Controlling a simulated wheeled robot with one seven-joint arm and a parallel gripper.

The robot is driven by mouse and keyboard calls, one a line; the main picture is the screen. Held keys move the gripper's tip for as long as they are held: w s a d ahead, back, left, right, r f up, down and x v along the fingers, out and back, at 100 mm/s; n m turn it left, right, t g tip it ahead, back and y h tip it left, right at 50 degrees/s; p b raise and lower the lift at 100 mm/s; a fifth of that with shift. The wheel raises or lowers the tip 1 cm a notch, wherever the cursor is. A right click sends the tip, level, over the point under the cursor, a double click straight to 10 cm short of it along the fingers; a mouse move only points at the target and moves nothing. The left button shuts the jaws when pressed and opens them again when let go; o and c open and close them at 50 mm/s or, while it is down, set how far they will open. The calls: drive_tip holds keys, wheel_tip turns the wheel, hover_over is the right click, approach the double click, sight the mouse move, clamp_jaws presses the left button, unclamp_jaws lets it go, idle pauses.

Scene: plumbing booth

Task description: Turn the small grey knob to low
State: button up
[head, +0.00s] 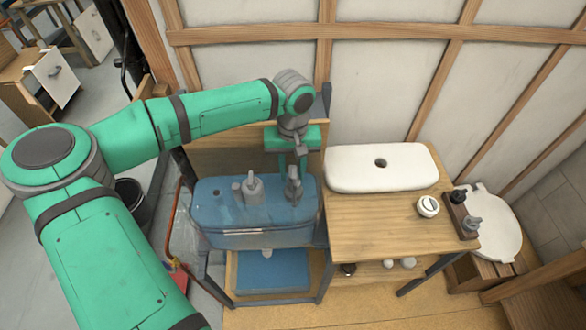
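My gripper (296,168) points down over the blue tank (215,215), at the right part of its top. A small grey fitting (293,186) shows right under the gripper; I cannot tell whether the fingers touch it or how far apart they are. Another grey knob-like fitting (253,188) stands on the tank to the left, clear of the gripper. A grey knob (472,223) sits on a small dark wooden block (461,213) at the right end of the bench, far from the gripper. No low marking is readable.
On the wooden bench (375,230) are a white cistern lid (380,167) with a dark hole, a round white dial (428,207), and a black knob (458,197) on the block. A white toilet seat (495,225) is at the right. A framed wall stands behind.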

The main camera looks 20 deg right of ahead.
sight(293, 172)
drive_tip(key=shift+w+r, duration=0.1)
drive_tip(key=shift+w, duration=0.05)
drive_tip(key=shift+r, duration=0.2)
wheel_tip(293, 172, up, 10)
drive_tip(key=shift+r, duration=0.2)
drive_tip(key=shift+d, duration=0.1)
idle(0.4)
